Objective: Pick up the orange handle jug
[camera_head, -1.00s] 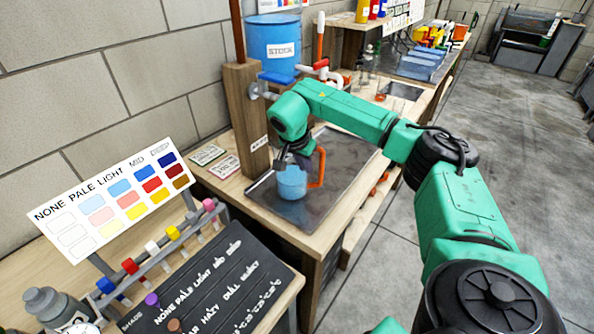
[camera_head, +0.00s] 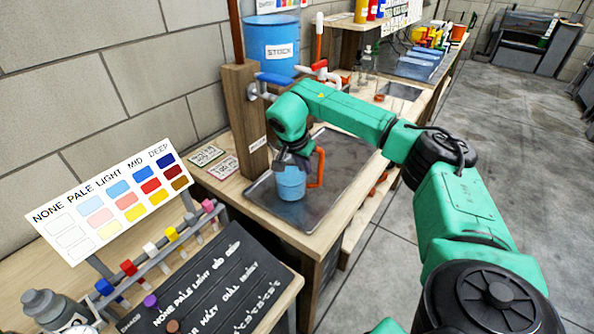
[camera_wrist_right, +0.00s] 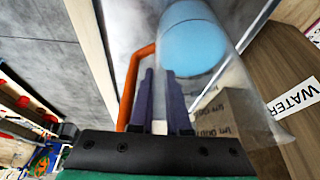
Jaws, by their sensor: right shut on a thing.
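The orange handle jug (camera_head: 291,184) is clear with blue liquid inside and stands upright on the metal tray (camera_head: 335,172). Its orange handle is on the right side. My right gripper (camera_head: 297,160) reaches down over the jug's top and is shut on it, near the handle side. In the right wrist view the two dark fingers (camera_wrist_right: 165,105) lie across the clear jug wall (camera_wrist_right: 235,75), with the orange handle (camera_wrist_right: 128,95) just left of them. The exact contact is partly hidden. My left gripper is not in view.
A wooden post (camera_head: 244,118) with a tap stands close left of the jug, below the blue stock bucket (camera_head: 275,48). A colour chart (camera_head: 112,203) and a dark shade board (camera_head: 215,285) are in front. The tray's right part is clear.

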